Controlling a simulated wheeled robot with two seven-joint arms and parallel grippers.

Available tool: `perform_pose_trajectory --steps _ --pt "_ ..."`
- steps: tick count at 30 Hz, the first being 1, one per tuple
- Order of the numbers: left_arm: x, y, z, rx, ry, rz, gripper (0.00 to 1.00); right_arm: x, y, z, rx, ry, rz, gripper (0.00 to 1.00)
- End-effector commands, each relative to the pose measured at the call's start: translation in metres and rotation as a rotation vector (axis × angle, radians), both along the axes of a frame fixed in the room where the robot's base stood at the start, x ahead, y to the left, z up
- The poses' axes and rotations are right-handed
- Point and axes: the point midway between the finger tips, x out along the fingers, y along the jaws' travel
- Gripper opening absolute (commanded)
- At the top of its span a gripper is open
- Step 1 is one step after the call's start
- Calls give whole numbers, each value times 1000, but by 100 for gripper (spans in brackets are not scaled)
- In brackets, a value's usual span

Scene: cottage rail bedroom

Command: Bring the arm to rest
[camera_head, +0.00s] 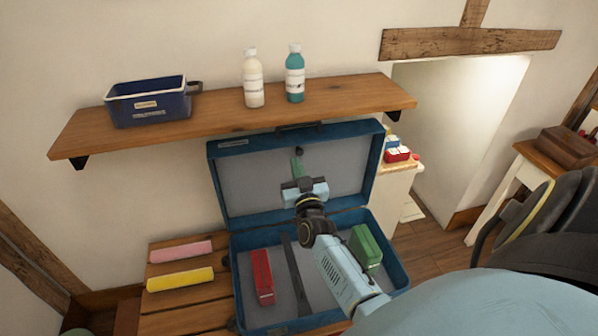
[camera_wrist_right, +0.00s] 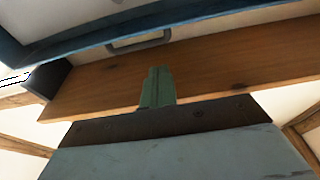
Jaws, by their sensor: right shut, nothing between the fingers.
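My right arm reaches up from the lower right in the head view. My right gripper (camera_head: 297,165) points away from me in front of the open lid (camera_head: 240,176) of a blue suitcase (camera_head: 237,279). Its green fingers are together and empty; they also show in the wrist view (camera_wrist_right: 158,86), below the wooden shelf. Inside the case lie a red block-like item (camera_head: 262,276) and a green box (camera_head: 366,247), partly beside my forearm. A dark strap (camera_head: 296,276) runs across the case floor. My left gripper is not in view.
A wooden shelf (camera_head: 220,112) above the lid carries a blue bin (camera_head: 150,103), a white bottle (camera_head: 253,80) and a teal bottle (camera_head: 295,75). Pink (camera_head: 180,251) and yellow (camera_head: 180,280) items lie on the slatted bench left of the case. Small items stand on a cabinet (camera_head: 399,190) at right.

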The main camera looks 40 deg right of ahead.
Motion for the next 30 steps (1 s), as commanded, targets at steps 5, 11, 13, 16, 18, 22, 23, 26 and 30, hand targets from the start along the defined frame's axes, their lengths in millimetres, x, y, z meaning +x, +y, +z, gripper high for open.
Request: perform_pose_trajectory --steps 5,11,13,16,18,22,23,26,30 --pt "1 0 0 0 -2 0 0 -15 8 -4 0 -1 0 0" --pt "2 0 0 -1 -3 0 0 -18 9 -5 -1 0 0 0" --pt "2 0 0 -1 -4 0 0 -18 9 -5 -1 2 2 0" --pt "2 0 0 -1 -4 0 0 -17 15 -6 0 23 27 0" --pt "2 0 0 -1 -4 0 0 -17 25 -9 6 67 75 0" --pt "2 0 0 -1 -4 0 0 -24 59 -21 25 223 214 0" --pt "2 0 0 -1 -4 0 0 -27 69 -24 30 267 250 0" --pt "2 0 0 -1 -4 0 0 -45 101 -37 49 428 353 0" --pt "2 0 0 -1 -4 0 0 -83 140 -55 76 664 459 0"
